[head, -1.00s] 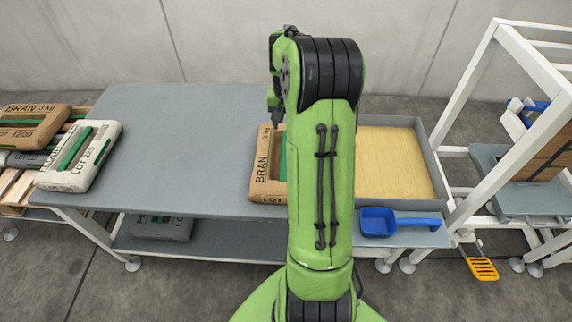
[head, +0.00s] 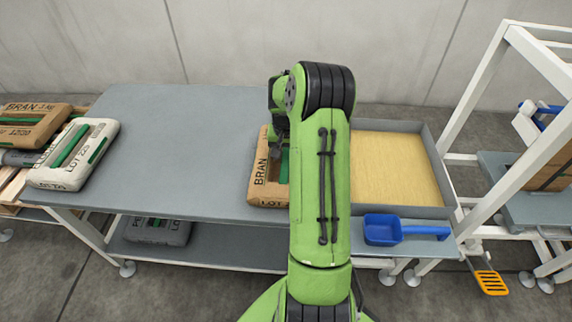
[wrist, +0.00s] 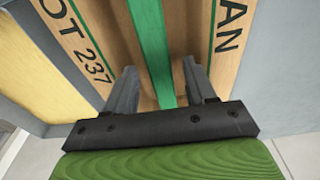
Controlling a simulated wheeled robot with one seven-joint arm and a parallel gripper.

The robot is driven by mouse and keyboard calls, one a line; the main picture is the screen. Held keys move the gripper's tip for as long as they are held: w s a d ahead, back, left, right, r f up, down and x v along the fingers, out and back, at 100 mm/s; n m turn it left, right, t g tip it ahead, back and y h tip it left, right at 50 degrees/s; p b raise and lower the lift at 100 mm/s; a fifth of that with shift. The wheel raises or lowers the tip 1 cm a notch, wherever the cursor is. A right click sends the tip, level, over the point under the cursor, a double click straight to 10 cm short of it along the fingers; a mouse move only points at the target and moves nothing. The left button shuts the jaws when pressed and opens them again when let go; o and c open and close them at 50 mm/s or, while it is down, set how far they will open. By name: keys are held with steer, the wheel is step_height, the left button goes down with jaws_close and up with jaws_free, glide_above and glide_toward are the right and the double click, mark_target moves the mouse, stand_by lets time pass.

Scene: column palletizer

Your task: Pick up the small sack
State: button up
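The small sack, a brown bag marked BRAN (head: 264,180), lies on the grey table beside the tray, partly hidden behind my arm in the head view. In the wrist view the sack (wrist: 190,35) shows its LOT 237 print and a green strap (wrist: 151,45) running along its middle. My gripper (wrist: 158,85) is open, with one finger on each side of the green strap. I cannot tell whether the fingers touch the sack. In the head view my gripper (head: 281,148) is over the sack, mostly hidden by my arm.
A tray of yellow grain (head: 395,165) stands right of the sack, with a blue scoop (head: 385,230) in front. A white sack (head: 72,155) and a brown bran sack (head: 30,128) lie at the left. A grey sack (head: 157,231) is on the lower shelf.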

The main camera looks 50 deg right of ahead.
jaws_close()
stand_by(1.1)
steer(key=shift+w+d+r, duration=0.1)
steer(key=shift+w+r, duration=0.05)
